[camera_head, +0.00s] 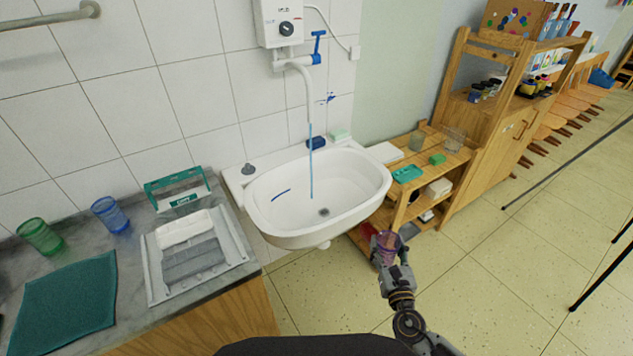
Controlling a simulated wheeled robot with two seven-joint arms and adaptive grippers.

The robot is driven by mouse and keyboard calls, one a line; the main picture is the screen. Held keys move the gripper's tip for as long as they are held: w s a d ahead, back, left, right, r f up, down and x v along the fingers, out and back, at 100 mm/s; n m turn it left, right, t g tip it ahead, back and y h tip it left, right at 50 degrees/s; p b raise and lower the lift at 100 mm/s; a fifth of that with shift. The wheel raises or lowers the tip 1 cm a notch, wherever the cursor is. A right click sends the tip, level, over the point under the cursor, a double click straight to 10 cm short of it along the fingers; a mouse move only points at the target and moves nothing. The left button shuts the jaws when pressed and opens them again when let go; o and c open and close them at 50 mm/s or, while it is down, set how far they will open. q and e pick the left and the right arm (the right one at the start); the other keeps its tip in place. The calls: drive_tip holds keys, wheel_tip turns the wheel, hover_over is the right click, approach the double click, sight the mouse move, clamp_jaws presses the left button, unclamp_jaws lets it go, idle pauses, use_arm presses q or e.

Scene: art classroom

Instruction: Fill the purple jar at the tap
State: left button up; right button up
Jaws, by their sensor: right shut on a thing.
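The purple jar (387,244) is see-through and held in my right gripper (389,262), which is shut on it. The jar is right of and in front of the white basin (265,216), apart from its rim. The tap (305,90) is a white bent spout on the tiled wall, with a blue lever handle (319,45) above it. A thin blue stream of water (311,165) runs from the spout down into the basin. How much is inside the jar is too small to tell. My left gripper is not in view.
A counter at left holds a green jar (40,236), a blue jar (110,214), a grey tray (194,256) and a teal cloth (66,306). A low wooden shelf (428,178) stands right of the basin. The floor (490,290) at right is mostly clear.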

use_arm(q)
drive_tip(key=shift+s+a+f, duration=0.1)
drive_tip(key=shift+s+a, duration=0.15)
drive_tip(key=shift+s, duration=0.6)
use_arm(e)
drive_tip(key=shift+r, duration=0.1)
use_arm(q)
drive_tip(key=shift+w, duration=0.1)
use_arm(e)
drive_tip(key=shift+r, duration=0.1)
